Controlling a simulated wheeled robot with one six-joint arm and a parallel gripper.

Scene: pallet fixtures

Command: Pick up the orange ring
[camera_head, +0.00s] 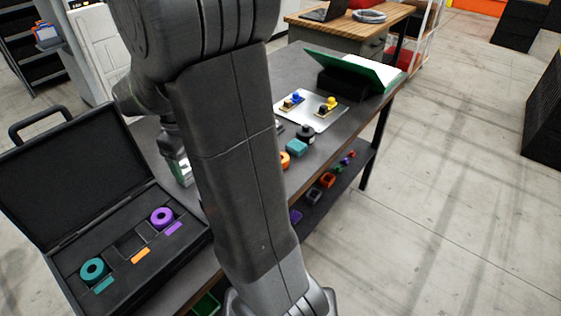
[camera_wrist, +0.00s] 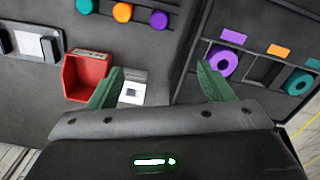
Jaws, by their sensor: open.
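A round orange piece (camera_wrist: 121,12) lies on the dark table top at the top of the wrist view, between a teal piece (camera_wrist: 86,5) and a purple piece (camera_wrist: 158,18). I cannot make out a hole in it. In the head view an orange piece (camera_head: 285,160) shows partly behind my arm, beside a teal one (camera_head: 297,147). My gripper (camera_wrist: 158,84) is open, with green fingers spread and no ring between them. The open black case (camera_head: 75,262) holds a teal ring (camera_head: 94,271) and a purple ring (camera_head: 162,217); its middle slot by the orange label (camera_head: 140,256) is empty.
A red bin (camera_wrist: 87,76) and a small white box (camera_wrist: 132,90) stand near my fingers. A light plate (camera_head: 312,109) with small parts and a green-edged stand (camera_head: 355,68) are farther along the table. Colored parts lie on the lower shelf (camera_head: 312,198).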

